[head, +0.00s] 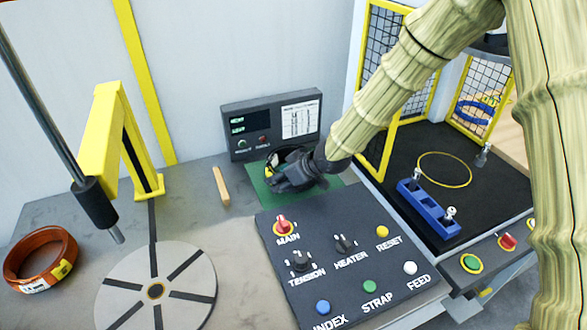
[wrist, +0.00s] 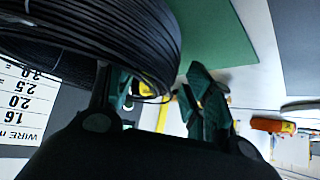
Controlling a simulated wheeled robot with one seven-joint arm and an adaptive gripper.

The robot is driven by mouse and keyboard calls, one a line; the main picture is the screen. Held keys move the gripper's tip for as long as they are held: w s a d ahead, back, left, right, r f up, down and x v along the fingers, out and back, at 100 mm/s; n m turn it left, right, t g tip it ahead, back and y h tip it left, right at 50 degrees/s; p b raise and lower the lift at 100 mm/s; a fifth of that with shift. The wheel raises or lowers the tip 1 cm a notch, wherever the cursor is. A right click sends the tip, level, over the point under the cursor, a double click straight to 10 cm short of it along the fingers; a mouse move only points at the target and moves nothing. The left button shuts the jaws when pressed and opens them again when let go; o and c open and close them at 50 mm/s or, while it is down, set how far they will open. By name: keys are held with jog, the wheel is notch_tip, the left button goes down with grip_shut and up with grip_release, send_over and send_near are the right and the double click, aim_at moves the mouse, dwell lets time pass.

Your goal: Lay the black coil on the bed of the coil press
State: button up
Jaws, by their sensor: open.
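The black coil (wrist: 105,42) fills the upper left of the wrist view, close to my gripper (wrist: 158,95). My gripper's two dark fingers are spread apart. The coil's lower edge reaches the left finger and the space between the fingers; I cannot tell whether it touches. In the head view my gripper (head: 284,178) is over the green mat (head: 330,191) and hides most of the coil. The coil press is at the right, with a black bed (head: 406,160) marked by a yellow ring (head: 445,169). The bed inside the ring is bare.
A dark control panel (head: 350,262) with knobs lies between the mat and the front edge. A display box (head: 272,122) stands behind the mat. A blue block (head: 428,208) and yellow mesh guards (head: 388,60) border the bed. An orange coil (head: 40,258) and round disc (head: 155,289) are at left.

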grip_shut()
jog(key=shift+r, duration=0.1)
dwell(0.4)
